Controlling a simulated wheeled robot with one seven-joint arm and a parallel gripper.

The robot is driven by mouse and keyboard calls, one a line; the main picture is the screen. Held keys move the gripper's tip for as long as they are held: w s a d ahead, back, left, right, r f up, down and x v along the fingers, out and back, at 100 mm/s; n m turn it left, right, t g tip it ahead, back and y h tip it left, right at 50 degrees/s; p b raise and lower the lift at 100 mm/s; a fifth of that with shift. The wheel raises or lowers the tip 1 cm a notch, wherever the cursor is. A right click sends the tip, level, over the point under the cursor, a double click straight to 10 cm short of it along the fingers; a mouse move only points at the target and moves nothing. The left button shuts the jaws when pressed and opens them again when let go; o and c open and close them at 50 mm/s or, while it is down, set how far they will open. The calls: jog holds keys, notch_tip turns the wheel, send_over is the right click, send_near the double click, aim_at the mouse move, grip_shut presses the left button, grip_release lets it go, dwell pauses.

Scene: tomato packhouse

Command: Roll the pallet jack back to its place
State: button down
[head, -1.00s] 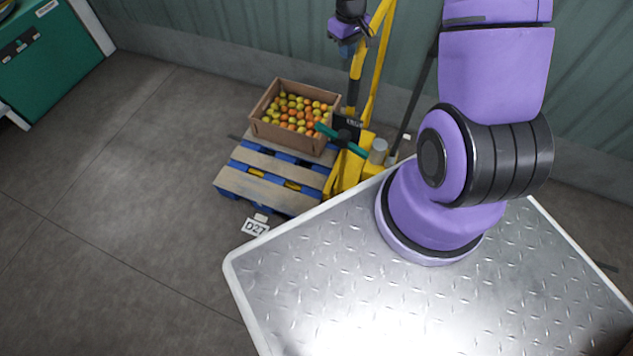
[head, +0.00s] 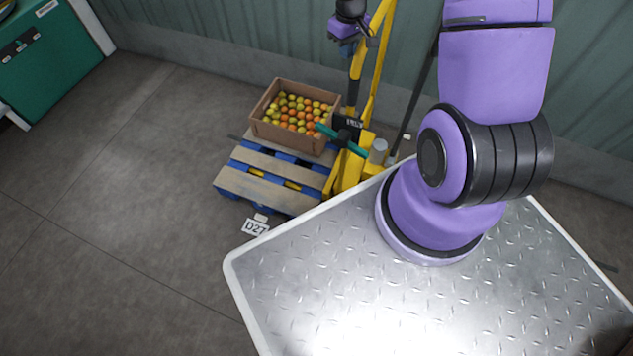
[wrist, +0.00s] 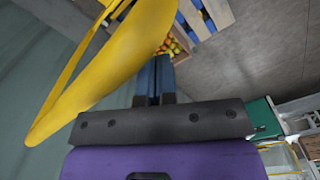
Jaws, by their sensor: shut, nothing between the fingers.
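The yellow pallet jack (head: 346,172) stands by the wall at the end of a wooden pallet (head: 262,188) with blue blocks. My gripper (head: 347,50) is high beside the handle, small and partly dark in the head view. In the wrist view the handle's yellow loop (wrist: 118,58) fills the upper left, close to the fingers. The fingers of my gripper (wrist: 155,72) are together and empty. Whether they touch the handle cannot be told.
A carton of tomatoes (head: 270,131) sits on the pallet. A green cabinet (head: 52,52) is at the far left. The green wall (head: 240,22) is close behind the jack. The floor at left is clear.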

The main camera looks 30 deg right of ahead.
aim_at(359, 46)
jog(key=shift+s+d, duration=0.3)
jog(key=shift+s, duration=0.1)
jog(key=shift+s+d, duration=0.2)
jog(key=shift+s, duration=0.05)
jog(key=shift+s+d, duration=0.2)
jog(key=shift+s, duration=0.05)
jog(key=shift+s+d, duration=0.2)
jog(key=shift+s, duration=0.05)
dwell(0.3)
jog(key=s+d, duration=1)
jog(key=s, duration=0.2)
jog(key=shift+s, duration=0.35)
dwell(0.3)
